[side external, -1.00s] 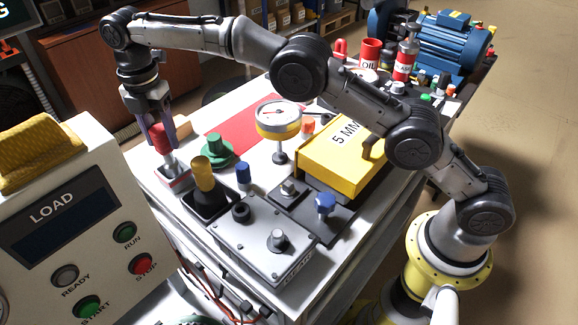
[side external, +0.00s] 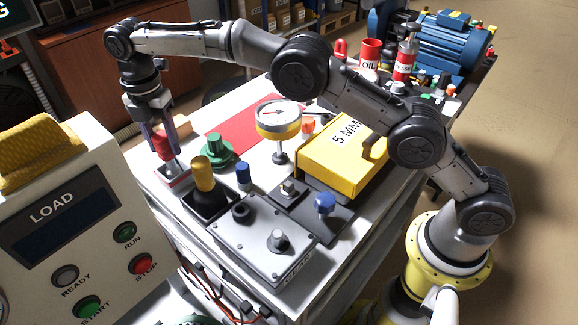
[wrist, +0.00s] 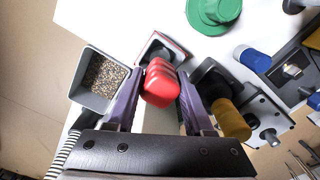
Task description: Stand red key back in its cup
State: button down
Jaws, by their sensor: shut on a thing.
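The red key (side external: 161,142) is held upright between the fingers of my gripper (side external: 163,147). In the wrist view the red key (wrist: 161,84) sits between the two purple fingers. Its cup (side external: 176,180) is a small box with a red rim, directly beneath the key on the near left part of the table. The key's lower end appears to be at or inside the cup's mouth; how deep it reaches is hidden. In the wrist view the cup's rim (wrist: 158,42) shows just beyond the key.
A yellow key (side external: 203,172) stands in a dark cup beside the red one. A green knob (side external: 214,147), a blue peg (side external: 243,175) and a gauge (side external: 279,118) stand close by. In the wrist view a grey bin of granules (wrist: 80,91) lies left of my gripper.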

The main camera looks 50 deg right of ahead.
jog(key=shift+f, duration=0.1)
jog(key=shift+c, duration=1)
grip_release()
jog(key=shift+f, duration=0.1)
